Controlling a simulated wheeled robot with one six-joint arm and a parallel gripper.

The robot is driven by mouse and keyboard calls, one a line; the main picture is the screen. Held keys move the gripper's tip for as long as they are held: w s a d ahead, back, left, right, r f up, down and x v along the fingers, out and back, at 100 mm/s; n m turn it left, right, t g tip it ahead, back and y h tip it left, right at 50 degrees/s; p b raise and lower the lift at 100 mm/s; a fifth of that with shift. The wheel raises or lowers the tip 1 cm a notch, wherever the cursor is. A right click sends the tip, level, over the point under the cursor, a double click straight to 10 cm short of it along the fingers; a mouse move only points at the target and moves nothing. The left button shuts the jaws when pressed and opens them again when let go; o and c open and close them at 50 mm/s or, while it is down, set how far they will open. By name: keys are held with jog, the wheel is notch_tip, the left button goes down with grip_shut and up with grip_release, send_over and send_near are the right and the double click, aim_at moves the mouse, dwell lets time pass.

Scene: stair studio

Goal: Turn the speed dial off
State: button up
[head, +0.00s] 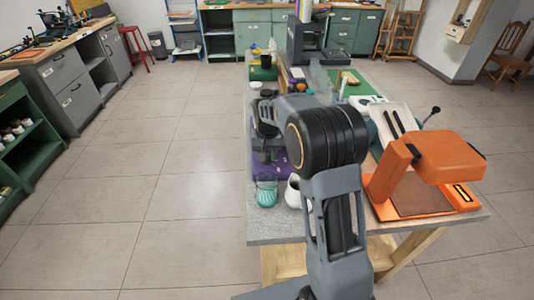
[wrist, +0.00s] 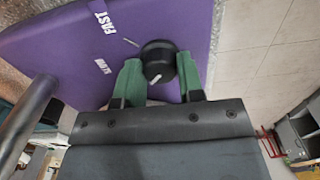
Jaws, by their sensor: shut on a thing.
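The speed dial (wrist: 158,52) is a round black knob on a purple panel (wrist: 60,55) in the wrist view. My gripper (wrist: 158,66) has its two green fingers on either side of the dial, closed on it. A white mark shows on the dial's side nearest my gripper. A short white line lies on the panel at the dial's left. A white "FAST" label (wrist: 107,20) and a smaller label (wrist: 103,66), hard to read, are left of the dial. In the head view, the purple panel (head: 259,172) lies on the table, and my arm hides the dial.
In the head view, a glass with teal contents (head: 266,191) and a white jug (head: 293,192) stand near the table's front edge. An orange machine (head: 437,158) stands at the right. Open floor (head: 170,190) lies left of the table.

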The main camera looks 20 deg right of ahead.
dwell(0.4)
jog(key=o, duration=0.9)
jog(key=shift+o, duration=0.2)
notch_tip(320, 180, up, 14)
jog(key=p, duration=0.1)
jog(key=shift+f, duration=0.1)
